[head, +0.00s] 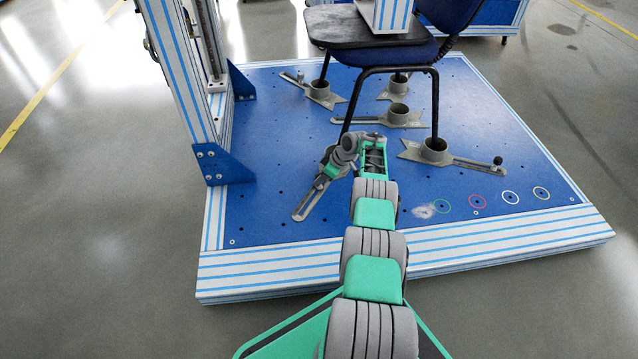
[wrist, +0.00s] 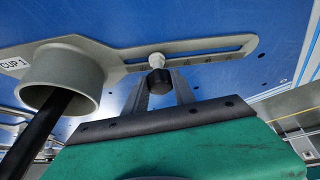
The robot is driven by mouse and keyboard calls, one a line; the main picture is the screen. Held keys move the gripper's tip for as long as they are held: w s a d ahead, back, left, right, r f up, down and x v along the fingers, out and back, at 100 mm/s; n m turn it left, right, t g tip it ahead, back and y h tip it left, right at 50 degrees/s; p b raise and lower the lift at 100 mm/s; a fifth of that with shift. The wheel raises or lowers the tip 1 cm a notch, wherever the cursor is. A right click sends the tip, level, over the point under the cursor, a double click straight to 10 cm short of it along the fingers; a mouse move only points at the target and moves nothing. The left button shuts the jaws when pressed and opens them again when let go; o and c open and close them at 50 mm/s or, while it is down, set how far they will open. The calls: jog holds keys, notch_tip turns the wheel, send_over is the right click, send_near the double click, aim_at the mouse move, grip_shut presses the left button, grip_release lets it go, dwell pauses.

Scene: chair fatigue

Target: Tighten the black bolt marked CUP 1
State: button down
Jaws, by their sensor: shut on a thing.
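In the wrist view, the CUP 1 holder (wrist: 60,72) is a grey metal cup on a slotted plate (wrist: 215,50). A dark chair leg (wrist: 40,135) stands in the cup. The black bolt (wrist: 158,84) sits at the plate's slot, with a pale collar between it and the plate. My gripper (wrist: 160,80) is shut on the black bolt, one finger on each side. In the head view, my gripper (head: 322,182) is at the front-left holder, whose slotted plate (head: 304,207) shows partly. My wrist hides most of the bolt and cup there.
The chair (head: 375,42) stands above the blue platform (head: 290,130). Other grey cup holders (head: 397,117) lie around it, one with a black bolt (head: 497,161) at right. A striped frame post (head: 182,80) stands at left. Coloured rings (head: 510,197) mark the front right.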

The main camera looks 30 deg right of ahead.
jog(key=shift+r+p, duration=0.15)
jog(key=shift+p, duration=0.45)
jog(key=m+p, duration=0.1)
jog(key=p, duration=0.3)
jog(key=shift+m+h+p, duration=0.3)
jog(key=m+t+h+p, duration=0.1)
jog(key=m+p, duration=0.1)
jog(key=p, duration=0.2)
jog(key=shift+a+p, duration=0.1)
jog(key=shift+p, duration=0.2)
jog(key=shift+s+f, duration=0.1)
jog(key=shift+f, duration=0.1)
jog(key=c, duration=1)
grip_release()
jog(key=shift+c, duration=0.2)
